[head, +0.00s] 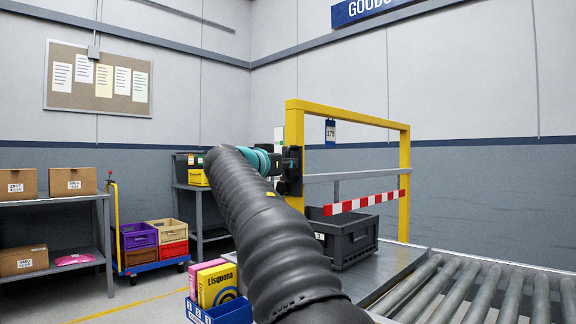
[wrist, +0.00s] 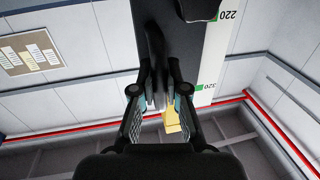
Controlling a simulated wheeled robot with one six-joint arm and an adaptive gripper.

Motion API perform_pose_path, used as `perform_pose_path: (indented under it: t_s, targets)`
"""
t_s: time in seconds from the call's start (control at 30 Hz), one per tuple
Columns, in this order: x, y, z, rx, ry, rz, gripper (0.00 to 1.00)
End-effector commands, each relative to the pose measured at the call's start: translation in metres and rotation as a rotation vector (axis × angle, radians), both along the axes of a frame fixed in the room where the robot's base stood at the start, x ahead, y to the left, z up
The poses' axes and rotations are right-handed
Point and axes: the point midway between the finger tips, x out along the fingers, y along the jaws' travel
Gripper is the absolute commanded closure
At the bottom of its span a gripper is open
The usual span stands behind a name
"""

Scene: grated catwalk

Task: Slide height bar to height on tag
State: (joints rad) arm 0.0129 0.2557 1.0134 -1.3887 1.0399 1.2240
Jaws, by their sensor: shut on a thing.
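The height bar is a grey rail (head: 360,174) with a red-and-white striped board (head: 365,202) hung below it, level across the yellow gate (head: 404,180). A small tag (head: 330,132) hangs from the gate's top beam; it seems to read 170, but the print is tiny. My gripper (head: 284,164) is at the dark slider on the left post, partly hidden by my arm. In the wrist view my gripper (wrist: 160,98) is shut on a thin dark handle (wrist: 156,62). A white scale (wrist: 212,60) with green marks, showing 220 and 320, runs beside it.
A dark grey crate (head: 350,240) stands under the bar on a metal deck, with a roller conveyor (head: 480,298) at front right. Shelves with cartons (head: 73,181), a trolley of coloured crates (head: 138,236) and a blue box with yellow packs (head: 218,290) stand to the left.

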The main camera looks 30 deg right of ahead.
Motion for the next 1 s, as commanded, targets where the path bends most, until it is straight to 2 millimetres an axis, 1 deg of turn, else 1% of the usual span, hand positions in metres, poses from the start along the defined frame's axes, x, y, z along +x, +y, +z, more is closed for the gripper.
perform_pose_path:
  t_s: [0.03,0.43,0.53,0.83,0.87,0.9,0.97,1.0]
  targets:
    - [0.0,0.0,-0.006,0.0,0.001,-0.001,1.0]
    - [0.0,0.0,-0.05,0.003,0.003,-0.002,1.0]
    - [0.0,0.0,-0.053,0.003,0.003,-0.002,1.0]
    - [0.001,0.0,-0.05,0.002,0.002,-0.001,1.0]
    - [0.001,0.0,-0.05,0.001,0.002,-0.001,0.85]
    - [0.0,0.0,-0.05,0.001,0.002,-0.001,0.75]
    - [0.0,0.0,-0.05,0.001,0.002,-0.001,0.61]
    - [0.0,0.0,-0.05,0.001,0.002,-0.001,0.61]
